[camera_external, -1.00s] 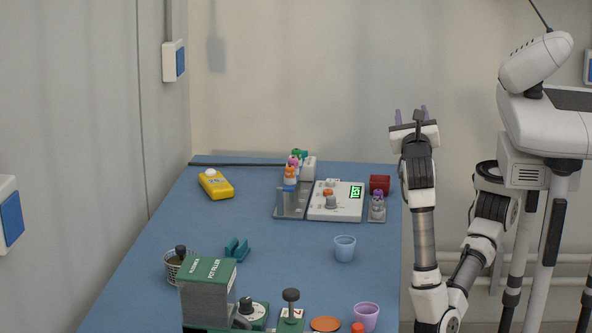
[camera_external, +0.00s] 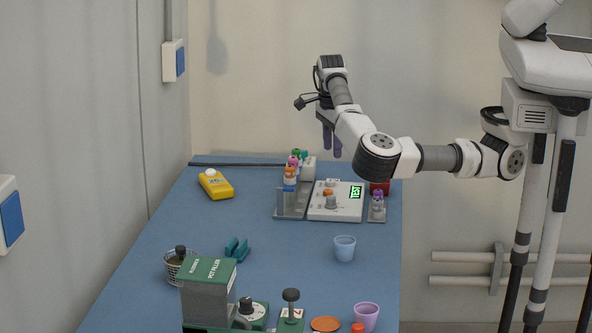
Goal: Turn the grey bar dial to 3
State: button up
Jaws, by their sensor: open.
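A white control panel (camera_external: 345,211) with a lit green display stands on the far part of the blue table. It carries small knobs: an orange one, and a grey one (camera_external: 330,203) at its front that may be the grey bar dial. The marks and pointer setting are too small to read. My gripper (camera_external: 332,148) is open and empty, fingers pointing down, above and behind the panel and not touching it.
A grey rack (camera_external: 291,205) with stacked coloured pieces stands left of the panel. A blue cup (camera_external: 344,248) stands in front.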

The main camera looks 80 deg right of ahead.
aim_at(331, 197)
jog(key=shift+n+y, duration=0.4)
jog(key=f+p, duration=0.1)
jog(key=f, duration=0.3)
jog(key=f+p, duration=0.1)
jog(key=f, duration=0.4)
jog(key=f+p, duration=0.1)
jog(key=f, duration=0.4)
jog(key=shift+w+a, duration=0.1)
jog(key=shift+a, duration=0.15)
jog(key=shift+c, duration=0.4)
jog(key=c, duration=0.9)
